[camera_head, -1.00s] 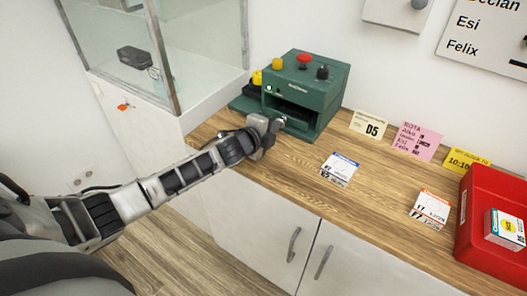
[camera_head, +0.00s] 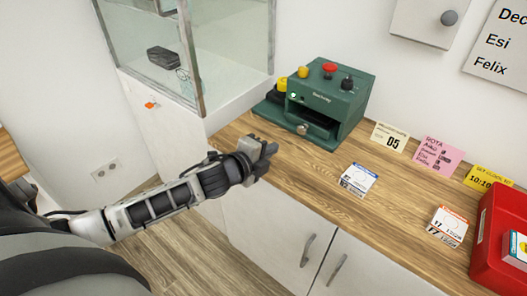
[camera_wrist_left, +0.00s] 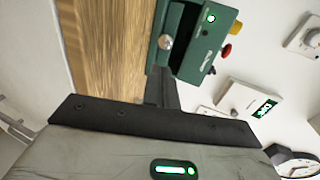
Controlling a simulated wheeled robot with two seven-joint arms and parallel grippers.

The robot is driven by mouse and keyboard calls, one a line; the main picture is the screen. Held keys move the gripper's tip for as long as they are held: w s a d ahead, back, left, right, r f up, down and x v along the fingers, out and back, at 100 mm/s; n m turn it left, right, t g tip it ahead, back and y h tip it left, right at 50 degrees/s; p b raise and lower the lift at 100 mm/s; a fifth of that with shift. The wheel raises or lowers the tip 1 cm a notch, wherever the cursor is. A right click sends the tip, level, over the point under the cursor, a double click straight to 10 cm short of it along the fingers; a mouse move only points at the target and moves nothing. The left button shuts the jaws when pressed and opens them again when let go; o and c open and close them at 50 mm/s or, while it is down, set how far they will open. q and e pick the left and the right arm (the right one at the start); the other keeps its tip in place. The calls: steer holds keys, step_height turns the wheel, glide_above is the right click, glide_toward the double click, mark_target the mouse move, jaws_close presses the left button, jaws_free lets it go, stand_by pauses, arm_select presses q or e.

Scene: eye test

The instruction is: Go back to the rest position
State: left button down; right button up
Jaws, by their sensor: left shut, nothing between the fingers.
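My left gripper (camera_head: 268,152) is shut and empty at the front edge of the wooden counter (camera_head: 285,190), in front of the green machine. In the left wrist view its dark closed fingers (camera_wrist_left: 161,88) point at the counter and the machine. The green machine (camera_head: 345,108) has yellow, red and black knobs on top, a dark slot and a round silver knob (camera_head: 303,129) at its front. The gripper is apart from it. The machine also shows in the left wrist view (camera_wrist_left: 190,45). My right gripper is in neither view.
A glass case (camera_head: 225,50) stands left of the machine. Paper cards, among them a white one (camera_head: 358,179) and a pink one (camera_head: 438,156), are around the counter. A red bin (camera_head: 497,240) stands at the right. Cabinet doors with handles (camera_head: 308,249) are below.

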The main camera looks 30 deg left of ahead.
arm_select(q)
steer(key=shift+v, duration=1.1)
steer(key=s+d+f+n+g, duration=0.1)
steer(key=s+d+f+n, duration=0.2)
steer(key=s+d+n, duration=0.1)
steer(key=s+d+f+n+g, duration=0.1)
steer(key=s+d+f+n, duration=0.3)
steer(key=s+n, duration=0.3)
steer(key=s+d+f+n+g+h, duration=0.1)
steer(key=s+d+f+n+g, duration=0.1)
steer(key=s+d+f+n, duration=0.2)
steer(key=s+n, duration=0.1)
steer(key=s, duration=0.2)
steer(key=shift+s+d+n, duration=0.25)
steer(key=shift+s+n, duration=0.15)
